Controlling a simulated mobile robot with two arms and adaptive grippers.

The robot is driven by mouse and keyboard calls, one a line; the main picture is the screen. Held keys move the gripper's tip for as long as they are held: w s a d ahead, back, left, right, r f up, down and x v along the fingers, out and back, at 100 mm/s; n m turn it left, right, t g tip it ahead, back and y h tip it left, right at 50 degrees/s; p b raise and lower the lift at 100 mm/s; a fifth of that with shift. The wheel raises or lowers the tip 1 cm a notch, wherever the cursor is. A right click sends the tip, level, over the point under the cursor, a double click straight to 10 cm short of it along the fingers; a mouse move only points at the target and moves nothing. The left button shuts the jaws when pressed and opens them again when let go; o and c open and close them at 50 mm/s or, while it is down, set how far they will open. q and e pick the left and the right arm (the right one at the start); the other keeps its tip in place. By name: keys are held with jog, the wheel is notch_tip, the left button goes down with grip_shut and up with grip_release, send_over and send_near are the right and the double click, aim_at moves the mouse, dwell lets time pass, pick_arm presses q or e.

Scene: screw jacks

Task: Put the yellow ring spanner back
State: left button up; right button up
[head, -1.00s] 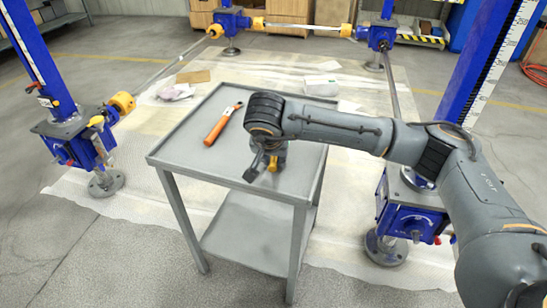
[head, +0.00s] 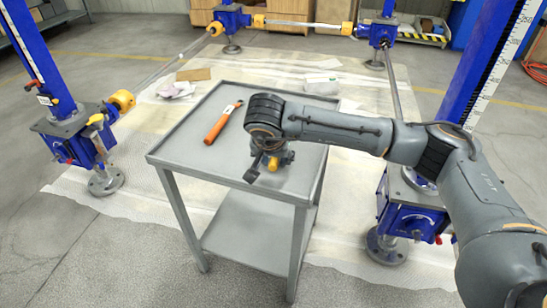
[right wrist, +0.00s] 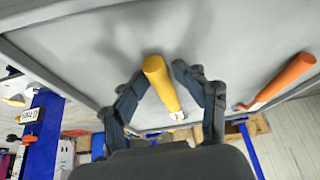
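The yellow ring spanner (right wrist: 162,84) shows in the right wrist view as a thick yellow handle over the grey trolley top, with a short pale metal part at its far end. Its ring cannot be made out. My right gripper (right wrist: 160,72) has a dark finger close against each side of the handle and appears shut on it. In the head view the right gripper (head: 263,168) is low over the front right of the trolley top, and a bit of yellow (head: 288,157) shows beside it. The forearm and wrist hide most of the spanner there. My left gripper is not in view.
An orange-handled tool (head: 222,123) lies on the grey trolley (head: 180,149), left of my right arm. Blue screw jacks with yellow couplings stand around it: left (head: 72,135), right (head: 412,215), back (head: 232,18).

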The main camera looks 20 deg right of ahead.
jog(key=shift+s+f, duration=0.25)
jog(key=shift+f, duration=0.05)
jog(key=v, duration=1.2)
jog(key=shift+w+r, duration=0.15)
jog(key=shift+r, duration=0.15)
